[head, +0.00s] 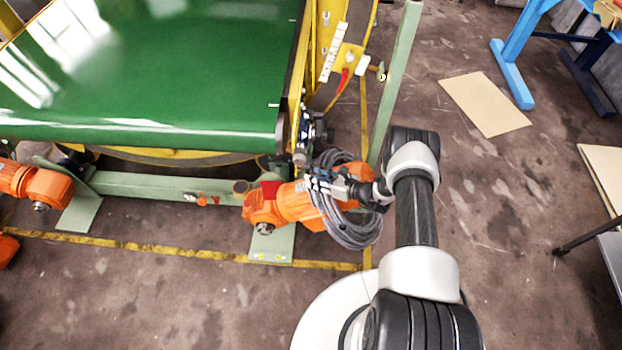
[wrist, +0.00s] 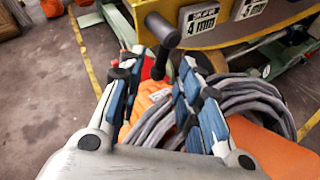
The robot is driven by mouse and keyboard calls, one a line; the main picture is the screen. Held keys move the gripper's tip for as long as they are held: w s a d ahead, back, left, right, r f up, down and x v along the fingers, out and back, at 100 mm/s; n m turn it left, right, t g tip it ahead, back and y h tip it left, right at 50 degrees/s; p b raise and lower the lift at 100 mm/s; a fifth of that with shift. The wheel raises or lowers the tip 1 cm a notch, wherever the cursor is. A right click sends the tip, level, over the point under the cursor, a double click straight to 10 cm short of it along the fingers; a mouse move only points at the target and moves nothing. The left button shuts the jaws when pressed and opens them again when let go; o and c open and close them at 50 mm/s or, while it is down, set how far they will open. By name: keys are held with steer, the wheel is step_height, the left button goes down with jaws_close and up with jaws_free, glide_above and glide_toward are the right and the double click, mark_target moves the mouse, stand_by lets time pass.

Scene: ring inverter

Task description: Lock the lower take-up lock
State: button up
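In the wrist view a black T-shaped handle (wrist: 163,36) stands near my fingertips, its shaft tilted down to the left and its lower end between them. It looks like a lock handle, but I cannot tell for sure that it is the lower take-up lock. My gripper (wrist: 160,62) is open, with blue-padded fingers on either side of the shaft's lower end; no contact is clear. In the head view my gripper (head: 314,184) is above the orange motor, by the green frame corner; the handle cannot be made out there.
An orange motor (head: 296,203) and coiled grey cable (head: 352,226) lie close under my gripper. The green belt (head: 190,70) and yellow frame (head: 348,55) are beyond. A green post (head: 398,75) rises beside my arm. The floor at right is mostly open, with a cardboard sheet (head: 485,103).

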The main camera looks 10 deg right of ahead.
steer(key=shift+b+x, duration=0.3)
steer(key=shift+x, duration=1.1)
jaws_close()
